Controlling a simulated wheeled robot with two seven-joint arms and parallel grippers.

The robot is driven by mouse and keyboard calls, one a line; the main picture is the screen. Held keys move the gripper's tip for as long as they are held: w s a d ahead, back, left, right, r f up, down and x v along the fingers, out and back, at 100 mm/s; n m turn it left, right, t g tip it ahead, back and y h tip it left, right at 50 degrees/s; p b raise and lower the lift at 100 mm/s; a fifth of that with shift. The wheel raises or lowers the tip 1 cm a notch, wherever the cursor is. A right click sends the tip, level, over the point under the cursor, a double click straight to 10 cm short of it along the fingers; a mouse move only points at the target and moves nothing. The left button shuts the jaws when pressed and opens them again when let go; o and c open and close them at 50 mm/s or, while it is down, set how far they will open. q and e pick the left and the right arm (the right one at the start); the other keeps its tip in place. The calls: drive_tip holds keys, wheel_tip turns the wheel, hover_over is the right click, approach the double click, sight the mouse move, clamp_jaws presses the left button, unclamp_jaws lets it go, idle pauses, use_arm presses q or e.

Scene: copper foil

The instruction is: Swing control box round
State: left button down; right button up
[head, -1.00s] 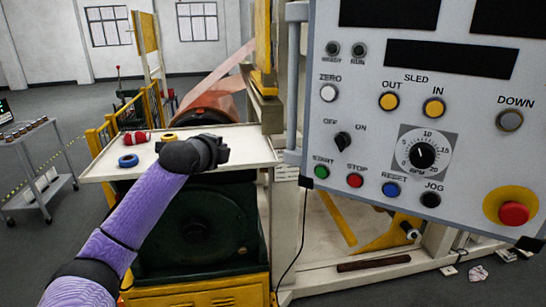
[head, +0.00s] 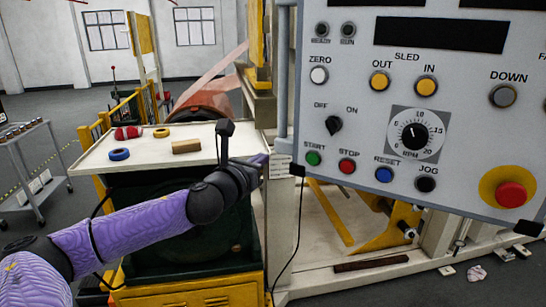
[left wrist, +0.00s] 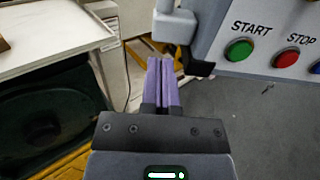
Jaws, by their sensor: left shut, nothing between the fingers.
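The grey control box (head: 455,150) fills the right of the head view, its face of buttons, dial and dark displays turned towards me. A grey vertical bar (head: 283,85) runs along its left edge, and a black corner piece (head: 297,170) sits at its lower left. My left gripper (head: 262,160) points at this lower left corner. In the left wrist view its purple fingers (left wrist: 163,85) are shut and empty, just below the bar's lower end (left wrist: 175,25) and left of the box's underside (left wrist: 270,30). I cannot tell whether they touch. My right gripper is out of view.
A cream tray (head: 110,167) at left holds a red item (head: 127,132), a blue ring (head: 119,154), a yellow ring (head: 161,132) and a wooden block (head: 186,146). A trolley (head: 35,165) stands far left. A cable hangs below the box.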

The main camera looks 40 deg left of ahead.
sight(278, 146)
use_arm(q)
drive_tip(key=x, duration=0.2)
drive_tip(key=p+x, duration=0.1)
drive_tip(key=x, duration=0.1)
drive_tip(key=shift+w+r, duration=0.15)
drive_tip(key=shift+r, duration=0.1)
drive_tip(key=shift+w+f+p, duration=0.15)
drive_tip(key=shift+w+p, duration=0.25)
drive_tip(key=shift+w, duration=0.15)
drive_tip(key=shift+a, duration=0.1)
